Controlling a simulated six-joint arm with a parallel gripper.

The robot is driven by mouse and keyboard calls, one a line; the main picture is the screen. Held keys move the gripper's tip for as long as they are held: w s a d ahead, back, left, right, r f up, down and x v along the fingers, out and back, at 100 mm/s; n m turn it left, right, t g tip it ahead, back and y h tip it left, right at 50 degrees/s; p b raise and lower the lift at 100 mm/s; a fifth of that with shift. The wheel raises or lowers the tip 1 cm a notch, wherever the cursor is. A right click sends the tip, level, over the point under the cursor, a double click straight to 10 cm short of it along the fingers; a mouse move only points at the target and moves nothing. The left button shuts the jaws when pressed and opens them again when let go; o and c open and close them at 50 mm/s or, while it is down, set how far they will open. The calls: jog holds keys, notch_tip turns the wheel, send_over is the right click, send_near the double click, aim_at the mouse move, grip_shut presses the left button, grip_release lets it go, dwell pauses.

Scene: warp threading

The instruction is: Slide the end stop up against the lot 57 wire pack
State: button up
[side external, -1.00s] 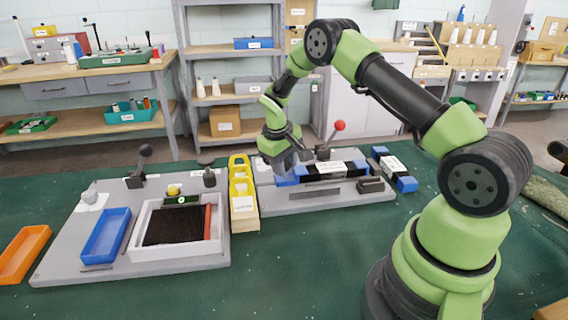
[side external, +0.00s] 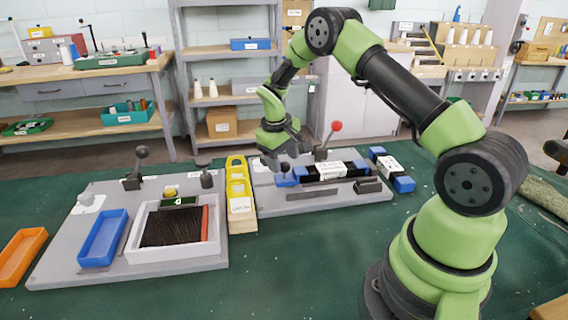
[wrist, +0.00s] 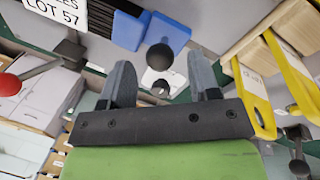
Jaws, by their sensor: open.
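The lot 57 wire pack (side external: 331,169) is a black bundle with blue ends and a white label, lying on the grey fixture plate. Its label (wrist: 62,14) reads LOT 57 in the wrist view. What looks like the end stop (side external: 286,182) is a blue block with a dark ball knob (wrist: 160,57), at the pack's left end. It sits close beside the pack's blue end; whether they touch I cannot tell. My gripper (side external: 282,158) is just above the knob. In the wrist view my gripper (wrist: 162,80) is open and empty, with the knob beyond its fingertips.
A red-knobbed lever (side external: 336,127) stands behind the pack. Another labelled pack (side external: 391,168) lies to the right. A yellow rack (side external: 240,185) stands left of the fixture plate (side external: 330,204). Farther left are a blue tray (side external: 103,238) and a white frame (side external: 180,250) of dark wires.

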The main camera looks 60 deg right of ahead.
notch_tip(320, 180, up, 8)
jog(key=a, duration=0.1)
jog(key=shift+w+a+f, duration=0.15)
jog(key=shift+a, duration=0.1)
notch_tip(320, 180, up, 9)
jog(key=t, duration=0.2)
send_over(278, 181)
jog(key=s+a, duration=0.3)
jog(key=a, duration=0.2)
jog(key=s+a+r+t+y, duration=0.1)
jog(key=s+a+r+t, duration=0.1)
jog(key=s+a+r, duration=0.25)
jog(key=s+a+r+m+t+y, duration=0.1)
jog(key=s+a, duration=0.2)
jog(key=s, duration=0.4)
jog(key=s+a+r+t+y, duration=0.1)
jog(key=s+a+t+y, duration=0.1)
jog(key=s+a, duration=0.2)
jog(key=s, duration=0.3)
jog(key=shift+s+a+r+m+t, duration=0.15)
jog(key=shift+s+r+m+t, duration=0.15)
jog(key=shift+s+m, duration=0.1)
dwell(0.7)
